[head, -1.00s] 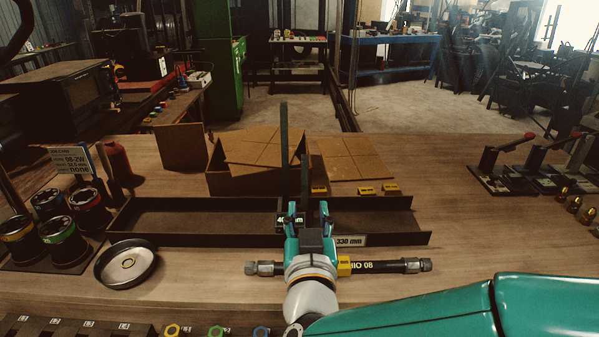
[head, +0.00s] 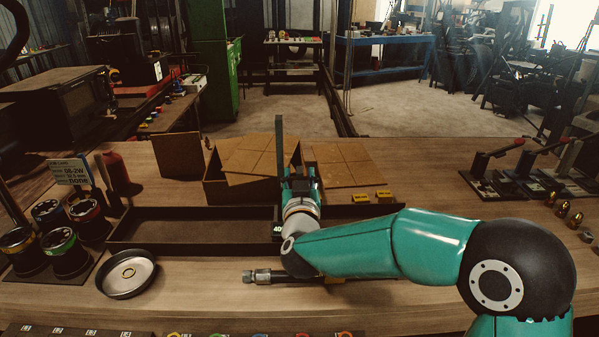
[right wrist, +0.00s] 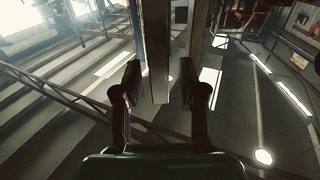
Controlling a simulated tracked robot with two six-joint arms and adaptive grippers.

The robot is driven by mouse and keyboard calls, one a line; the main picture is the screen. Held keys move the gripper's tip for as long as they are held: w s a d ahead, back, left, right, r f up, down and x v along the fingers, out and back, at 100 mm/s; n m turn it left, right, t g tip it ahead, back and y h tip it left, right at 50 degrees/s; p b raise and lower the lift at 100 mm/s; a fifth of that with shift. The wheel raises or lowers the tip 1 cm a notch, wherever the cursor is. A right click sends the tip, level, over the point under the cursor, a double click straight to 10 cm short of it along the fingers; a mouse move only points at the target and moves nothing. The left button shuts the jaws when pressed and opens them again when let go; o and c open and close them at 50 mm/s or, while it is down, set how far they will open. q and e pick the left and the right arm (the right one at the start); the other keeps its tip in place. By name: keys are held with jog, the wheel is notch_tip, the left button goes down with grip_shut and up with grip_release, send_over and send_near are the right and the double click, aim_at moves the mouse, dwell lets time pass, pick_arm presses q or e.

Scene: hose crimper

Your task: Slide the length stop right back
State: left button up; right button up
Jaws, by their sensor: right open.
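A long dark tray (head: 150,248) lies across the bench. A tall dark upright post (head: 279,145) stands at its back, beside my right gripper; I take it to be part of the length stop, but the stop's lower part is hidden by my arm. My right gripper (head: 299,172) is over the back of the tray, pointing away from me, and is open. In the right wrist view the open fingers (right wrist: 160,88) stand either side of a tall dark bar (right wrist: 155,50), and I cannot tell whether they touch it. My left gripper is out of view.
A cardboard box (head: 225,190) stands behind the tray, close to my gripper. Yellow blocks (head: 383,196) lie to its right. A hose with metal fittings (head: 262,276) lies in front, partly under my arm. A round dish (head: 126,275) and dark cups stand left. Lever tools (head: 495,170) stand right.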

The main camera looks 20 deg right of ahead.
jog(key=shift+w+d, duration=0.1)
jog(key=shift+w, duration=0.25)
grip_shut()
